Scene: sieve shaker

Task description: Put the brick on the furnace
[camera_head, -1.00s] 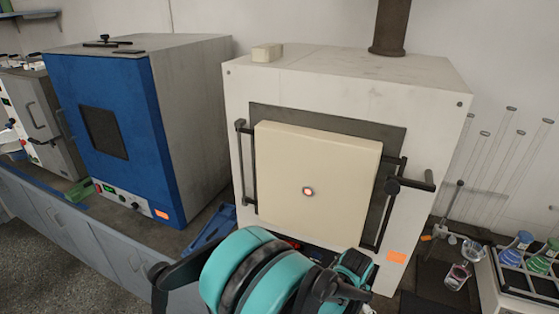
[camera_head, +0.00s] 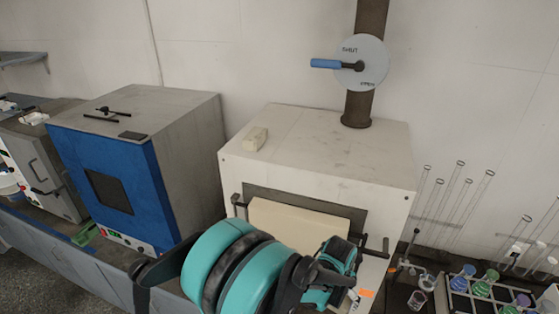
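The fingers of my left and right grippers do not show.
A brown flue pipe (camera_head: 357,106) with a round damper disc (camera_head: 362,64) and blue handle (camera_head: 326,63) rises from the furnace's back. A blue oven (camera_head: 110,190) stands left. Glass tubes and a rack of flasks (camera_head: 490,300) are right. The furnace top is otherwise clear.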

